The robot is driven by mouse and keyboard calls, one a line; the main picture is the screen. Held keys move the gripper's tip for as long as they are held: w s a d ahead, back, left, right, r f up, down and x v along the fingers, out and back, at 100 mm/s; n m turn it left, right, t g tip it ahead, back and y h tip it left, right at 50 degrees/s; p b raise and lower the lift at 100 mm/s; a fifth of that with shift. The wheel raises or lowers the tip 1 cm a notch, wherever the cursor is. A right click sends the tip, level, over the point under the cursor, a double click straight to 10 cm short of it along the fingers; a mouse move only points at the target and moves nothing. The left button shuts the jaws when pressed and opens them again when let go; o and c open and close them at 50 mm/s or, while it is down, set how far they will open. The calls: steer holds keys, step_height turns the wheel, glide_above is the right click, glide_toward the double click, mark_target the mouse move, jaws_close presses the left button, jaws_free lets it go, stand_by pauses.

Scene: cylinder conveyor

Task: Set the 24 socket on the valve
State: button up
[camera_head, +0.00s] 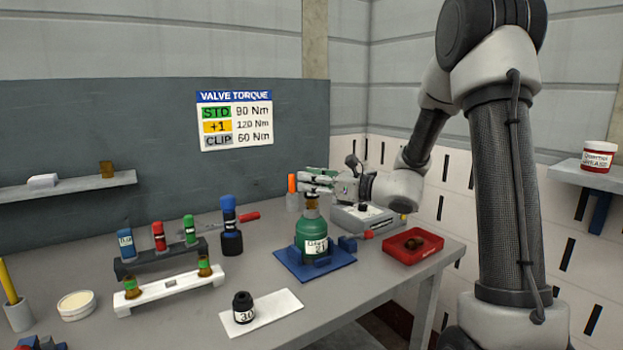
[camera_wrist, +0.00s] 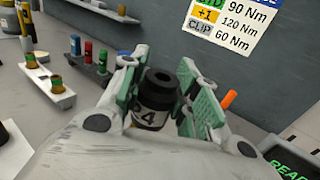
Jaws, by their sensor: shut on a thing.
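My gripper (camera_head: 315,181) is at the top of the green cylinder (camera_head: 311,228), which stands upright on a blue base plate (camera_head: 325,272). It is shut on a black socket (camera_wrist: 153,112) with a white label; the label's last digit reads 4, and the first is partly hidden. The fingers (camera_wrist: 158,80) grip it from both sides in the wrist view. The brass-coloured valve (camera_head: 311,203) on the cylinder's top shows just below my fingers. I cannot tell whether the socket touches it. The fingers hide most of the socket in the head view.
A black socket marked 30 (camera_head: 243,303) stands on a white mat (camera_head: 279,303). Racks with coloured pieces (camera_head: 158,238) and brass-ringed pieces (camera_head: 178,288) are at left. A red tray (camera_head: 397,251) and grey instrument (camera_head: 358,221) stand right of the cylinder. A torque sign (camera_head: 235,120) hangs behind.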

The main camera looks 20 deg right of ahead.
steer(key=shift+f, duration=0.85)
steer(key=o, duration=1.2)
steer(key=shift+r, duration=3)
